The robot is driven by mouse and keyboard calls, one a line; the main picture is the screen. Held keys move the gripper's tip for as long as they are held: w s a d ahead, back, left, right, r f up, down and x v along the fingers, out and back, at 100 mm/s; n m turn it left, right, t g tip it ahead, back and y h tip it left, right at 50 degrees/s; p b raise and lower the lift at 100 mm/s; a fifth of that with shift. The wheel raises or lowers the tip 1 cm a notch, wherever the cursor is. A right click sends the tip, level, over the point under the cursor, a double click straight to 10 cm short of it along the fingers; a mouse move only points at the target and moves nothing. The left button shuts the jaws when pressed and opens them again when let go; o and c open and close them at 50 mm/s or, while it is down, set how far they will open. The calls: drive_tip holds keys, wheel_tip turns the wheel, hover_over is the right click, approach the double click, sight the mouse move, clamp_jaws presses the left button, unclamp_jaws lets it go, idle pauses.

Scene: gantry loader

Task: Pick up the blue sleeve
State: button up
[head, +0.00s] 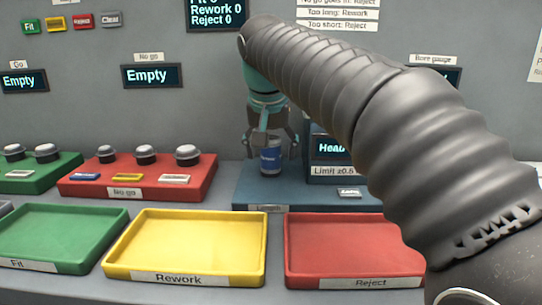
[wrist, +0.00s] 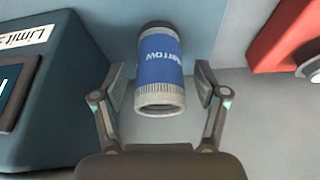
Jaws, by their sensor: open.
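The blue sleeve (head: 271,158) stands upright on a blue-grey platform (head: 300,195) in the head view. In the wrist view the sleeve (wrist: 160,68) has a blue band with white lettering and pale grey, ribbed ends. My gripper (head: 270,140) is above and around the sleeve in the head view. In the wrist view my gripper (wrist: 160,95) is open, with one finger on each side of the sleeve.
A gauge box (head: 335,150) marked "Limit" stands close to the right of the sleeve in the head view. A red no-go block (head: 140,180) with several knobs is to the left. Green (head: 100,258), yellow (head: 185,278) and red (head: 355,282) trays are in front, empty.

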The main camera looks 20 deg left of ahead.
drive_tip(key=shift+w+f, duration=0.15)
drive_tip(key=shift+f, duration=0.25)
clamp_jaws()
drive_tip(key=shift+r, duration=0.15)
wheel_tip(320, 180, up, 10)
idle(0.7)
